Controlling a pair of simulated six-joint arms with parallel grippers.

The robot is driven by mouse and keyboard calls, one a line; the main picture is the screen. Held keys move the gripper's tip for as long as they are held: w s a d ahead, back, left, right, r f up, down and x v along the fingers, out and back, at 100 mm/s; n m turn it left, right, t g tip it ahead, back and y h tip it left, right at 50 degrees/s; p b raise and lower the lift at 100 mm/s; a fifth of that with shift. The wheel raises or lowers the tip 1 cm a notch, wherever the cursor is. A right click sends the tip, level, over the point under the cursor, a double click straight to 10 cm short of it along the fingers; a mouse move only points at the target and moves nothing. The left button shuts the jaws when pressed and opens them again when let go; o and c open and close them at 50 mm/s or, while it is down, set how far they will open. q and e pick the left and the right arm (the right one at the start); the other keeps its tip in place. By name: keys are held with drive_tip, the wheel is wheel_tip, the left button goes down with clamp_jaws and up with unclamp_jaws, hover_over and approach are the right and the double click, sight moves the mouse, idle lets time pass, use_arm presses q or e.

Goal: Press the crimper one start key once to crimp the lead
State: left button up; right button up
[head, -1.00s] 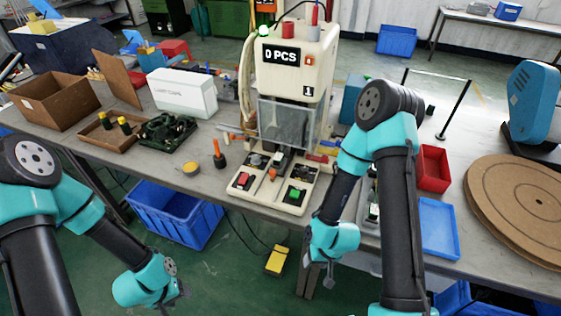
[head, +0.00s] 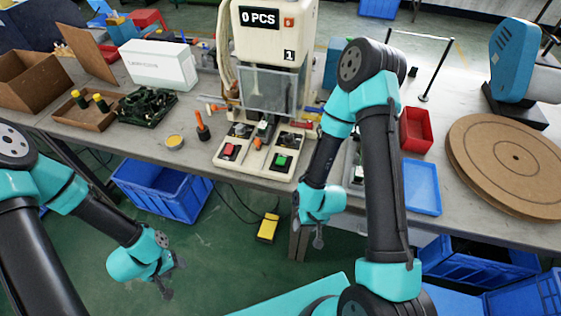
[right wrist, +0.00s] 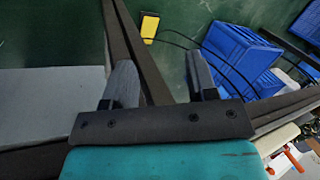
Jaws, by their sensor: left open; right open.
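The crimper (head: 265,60) is a cream machine on the bench, marked "1" and showing "0 PCS", with a clear guard (head: 264,88) in front. Its base carries a green key (head: 281,161) at right and a red key (head: 229,151) at left. I cannot make out a lead in it. My left gripper (head: 174,278) is open and empty, low over the floor in front of the bench. My right gripper (head: 318,238) is open, below and right of the keys, apart from them. Its two fingers also show spread in the right wrist view (right wrist: 162,85), with nothing between them.
A yellow pedal (head: 268,227) and a blue crate (head: 163,190) stand on the floor. A red bin (head: 416,130), a blue tray (head: 422,186) and a brown turntable (head: 510,160) lie right on the bench. An orange-handled tool (head: 202,127) stands left of the keys.

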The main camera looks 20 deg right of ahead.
drive_tip(key=shift+c, duration=0.3)
clamp_jaws()
idle(0.3)
idle(1.2)
